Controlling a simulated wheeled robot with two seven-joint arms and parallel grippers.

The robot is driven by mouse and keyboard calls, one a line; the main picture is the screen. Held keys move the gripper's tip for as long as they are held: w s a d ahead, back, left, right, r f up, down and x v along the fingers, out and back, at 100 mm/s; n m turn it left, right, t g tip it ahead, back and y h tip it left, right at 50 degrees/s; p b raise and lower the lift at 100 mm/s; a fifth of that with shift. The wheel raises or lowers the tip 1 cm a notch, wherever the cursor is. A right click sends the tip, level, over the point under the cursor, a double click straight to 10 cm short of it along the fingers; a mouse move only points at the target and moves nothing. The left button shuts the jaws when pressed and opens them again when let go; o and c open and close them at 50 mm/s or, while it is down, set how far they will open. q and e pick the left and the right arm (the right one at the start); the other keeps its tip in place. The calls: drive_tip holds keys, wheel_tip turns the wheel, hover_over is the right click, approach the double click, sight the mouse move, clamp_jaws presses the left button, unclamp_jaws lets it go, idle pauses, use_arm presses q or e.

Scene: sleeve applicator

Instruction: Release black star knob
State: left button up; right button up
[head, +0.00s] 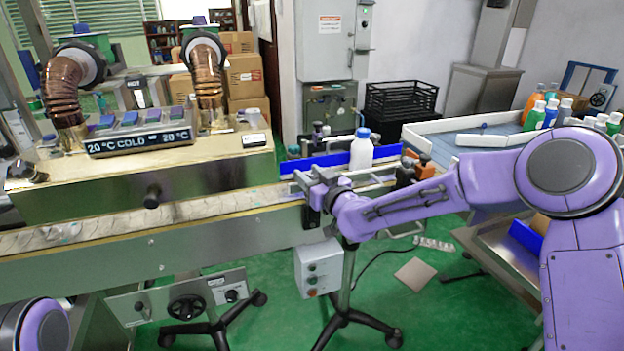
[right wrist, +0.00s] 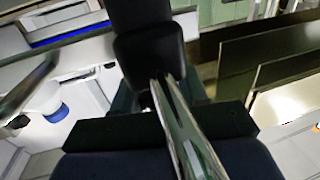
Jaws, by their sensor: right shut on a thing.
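My right gripper (head: 312,208) is at the right end of the conveyor, beside the guide-rail brackets (head: 318,178). Its jaws are shut at a small dark part there, which I take to be the black star knob; the jaws hide its shape. In the right wrist view, my dark gripper (right wrist: 150,62) fills the upper middle, and a shiny metal rail (right wrist: 185,125) runs close below it. The knob cannot be told apart from the dark jaws there. My left gripper is out of view.
A white bottle with a blue cap (head: 361,153) stands just behind the brackets; its cap shows in the right wrist view (right wrist: 57,113). The steam tunnel (head: 150,168) has another black knob (head: 152,196) on its front. A grey control box (head: 319,267) is below the conveyor.

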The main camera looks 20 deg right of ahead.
drive_tip(key=n+g+y, duration=0.1)
drive_tip(key=n+y, duration=0.1)
drive_tip(key=y, duration=0.1)
drive_tip(key=shift+r+n+g+y, duration=0.1)
drive_tip(key=shift+n+g+y, duration=0.2)
drive_tip(key=shift+n+y, duration=0.15)
drive_tip(key=n+g+y+p, duration=0.1)
drive_tip(key=y, duration=0.1)
drive_tip(key=n+g+y+p, duration=0.1)
drive_tip(key=n+g+y, duration=0.1)
drive_tip(key=shift+s+a+r+n+y+p, duration=0.1)
drive_tip(key=shift+s+a+n+y+p, duration=0.05)
drive_tip(key=shift+a+n+y+p, duration=0.15)
drive_tip(key=n+g+y, duration=0.2)
drive_tip(key=g, duration=0.1)
drive_tip(key=shift+s+a, duration=0.15)
drive_tip(key=shift+s+a+n+g+y, duration=0.1)
drive_tip(key=shift+n+g+y, duration=0.6)
drive_tip(key=shift+g, duration=0.3)
drive_tip(key=shift+c, duration=0.2)
drive_tip(key=shift+n, duration=0.25)
drive_tip(key=o, duration=1)
